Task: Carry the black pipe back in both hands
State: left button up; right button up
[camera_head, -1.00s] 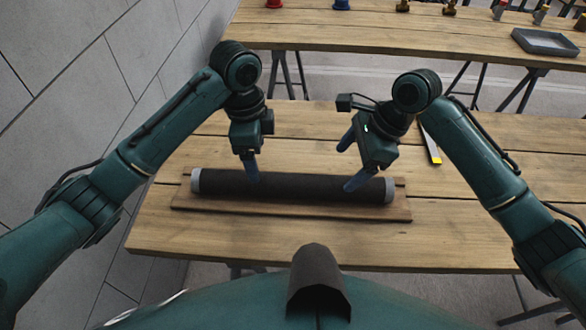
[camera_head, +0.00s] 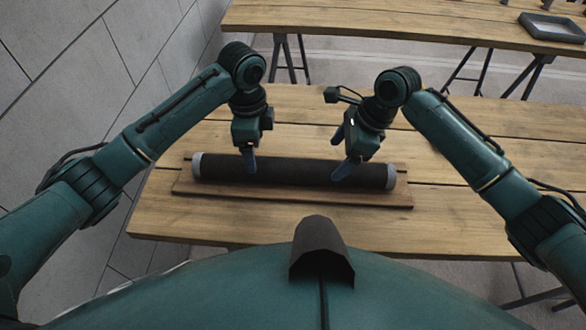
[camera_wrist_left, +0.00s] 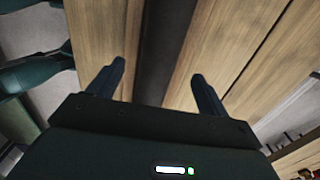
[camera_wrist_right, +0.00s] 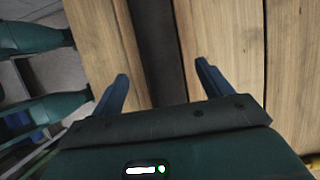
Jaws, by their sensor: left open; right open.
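The black pipe (camera_head: 300,172) with pale grey ends lies level on a wooden board (camera_head: 300,197) on the near table. My left gripper (camera_head: 250,165) is open, pointing down at the left part of the pipe. In the left wrist view the pipe (camera_wrist_left: 160,45) runs between its two spread fingers (camera_wrist_left: 160,85). My right gripper (camera_head: 343,160) is open, a little tilted, over the right part of the pipe. In the right wrist view the pipe (camera_wrist_right: 160,50) passes between its spread fingers (camera_wrist_right: 160,85). Whether the fingertips touch the pipe I cannot tell.
The near wooden table (camera_head: 480,220) is clear to the right of the board. A second wooden table (camera_head: 400,22) stands beyond it, with a grey tray (camera_head: 552,28) at its right. A grey tiled wall (camera_head: 90,90) is close on the left.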

aim_at(328, 164)
pick_arm(q)
notch_tip(328, 164, down, 6)
jog(key=shift+f, duration=0.2)
pick_arm(e)
jog(key=x, duration=0.6)
jog(key=shift+f, duration=0.2)
pick_arm(q)
jog(key=shift+c, duration=0.4)
pick_arm(e)
jog(key=shift+c, duration=0.4)
pick_arm(q)
grip_shut()
pick_arm(e)
grip_shut()
pick_arm(q)
jog(key=shift+w+r, duration=0.1)
jog(key=shift+r, duration=0.15)
pick_arm(e)
jog(key=shift+w+a+r, duration=0.1)
jog(key=shift+w+r, duration=0.05)
jog(key=shift+r, duration=0.15)
